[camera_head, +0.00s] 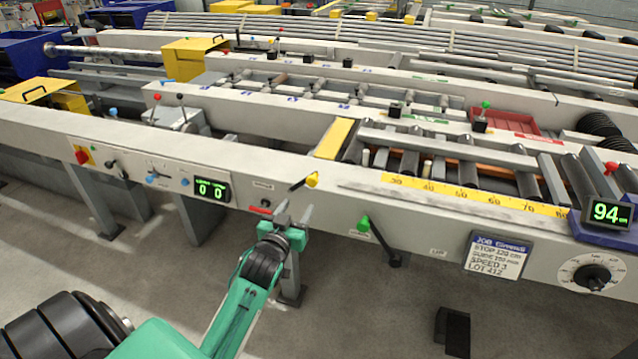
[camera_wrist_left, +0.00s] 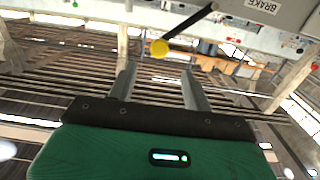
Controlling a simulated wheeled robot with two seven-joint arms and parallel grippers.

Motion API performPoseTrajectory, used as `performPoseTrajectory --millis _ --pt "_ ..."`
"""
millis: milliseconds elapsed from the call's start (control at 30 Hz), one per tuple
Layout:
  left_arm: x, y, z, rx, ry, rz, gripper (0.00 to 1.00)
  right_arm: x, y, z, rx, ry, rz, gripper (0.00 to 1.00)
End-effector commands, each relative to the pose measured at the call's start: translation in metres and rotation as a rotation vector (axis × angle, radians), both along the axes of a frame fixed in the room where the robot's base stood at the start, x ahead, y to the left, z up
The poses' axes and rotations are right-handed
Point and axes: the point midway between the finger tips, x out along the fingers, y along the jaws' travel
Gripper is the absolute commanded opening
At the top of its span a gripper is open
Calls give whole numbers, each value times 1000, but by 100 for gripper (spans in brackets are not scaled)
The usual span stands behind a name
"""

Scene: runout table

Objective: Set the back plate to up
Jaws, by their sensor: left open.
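No part in view carries a readable "back plate" label, so I cannot tell which one it is. A yellow plate (camera_head: 335,138) lies flat across the front conveyor at its left end. My left gripper (camera_head: 294,213) is open and empty in front of the front beam. Just above its fingers is a lever with a yellow knob (camera_head: 312,179) on a black rod. In the left wrist view the yellow knob (camera_wrist_left: 160,48) shows beyond the fingers (camera_wrist_left: 157,88), between them in the picture and apart from them. My right gripper is out of view.
A green-knobbed lever (camera_head: 364,224) and a job card (camera_head: 497,257) are on the beam to the right. A red-knobbed lever (camera_head: 611,169) stands by a display reading 94. A control panel (camera_head: 150,173) with a 0 0 display is left. Floor below is mostly clear.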

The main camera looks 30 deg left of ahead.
Motion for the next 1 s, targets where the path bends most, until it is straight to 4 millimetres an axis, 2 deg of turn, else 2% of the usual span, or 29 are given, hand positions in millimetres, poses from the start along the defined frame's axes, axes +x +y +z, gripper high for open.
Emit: performPoseTrajectory --millis 133,233,700,1000 --pt "5 3 8 3 -16 3 50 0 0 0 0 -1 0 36" --pt "16 5 9 3 -16 3 50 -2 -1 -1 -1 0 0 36" --pt "99 25 8 3 -13 2 50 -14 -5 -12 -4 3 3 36" --pt "130 32 7 2 -13 2 50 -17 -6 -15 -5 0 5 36"
